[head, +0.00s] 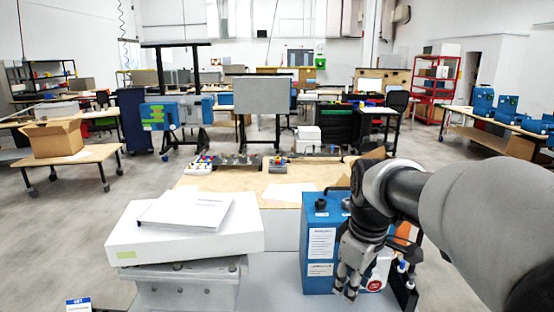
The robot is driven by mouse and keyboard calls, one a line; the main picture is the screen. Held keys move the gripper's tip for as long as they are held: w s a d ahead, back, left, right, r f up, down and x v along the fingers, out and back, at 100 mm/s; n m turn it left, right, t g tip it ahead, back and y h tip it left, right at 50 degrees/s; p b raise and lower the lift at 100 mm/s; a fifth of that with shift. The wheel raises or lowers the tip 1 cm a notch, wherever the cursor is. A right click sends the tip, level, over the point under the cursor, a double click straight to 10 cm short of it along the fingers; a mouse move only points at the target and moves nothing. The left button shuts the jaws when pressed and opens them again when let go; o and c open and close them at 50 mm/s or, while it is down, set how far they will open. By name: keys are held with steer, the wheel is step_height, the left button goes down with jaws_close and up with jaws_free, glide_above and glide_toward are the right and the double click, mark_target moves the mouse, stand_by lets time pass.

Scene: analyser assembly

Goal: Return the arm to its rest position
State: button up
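My arm (462,205) comes in from the right edge and reaches toward the middle of the head view. My gripper (348,288) points down at the lower right, in front of a blue analyser box (318,245) with white labels. The fingers look dark grey, and I cannot make out the gap between them or anything held. The gripper overlaps the right part of the blue box in the picture; I cannot tell whether it touches it. Part of the box is hidden behind the gripper and wrist.
A white box (235,238) with papers (188,209) lies on a grey unit at the left front. A wooden bench (225,182) with small parts stands behind. An open cardboard box (52,139) sits on a wheeled table at left.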

steer(key=s+a+f+m+t, duration=0.1)
steer(key=s+m, duration=0.8)
steer(key=s, duration=1.3)
steer(key=shift+s+t, duration=0.35)
steer(key=shift+t, duration=0.25)
steer(key=shift+a+f, duration=0.1)
steer(key=shift+a, duration=0.05)
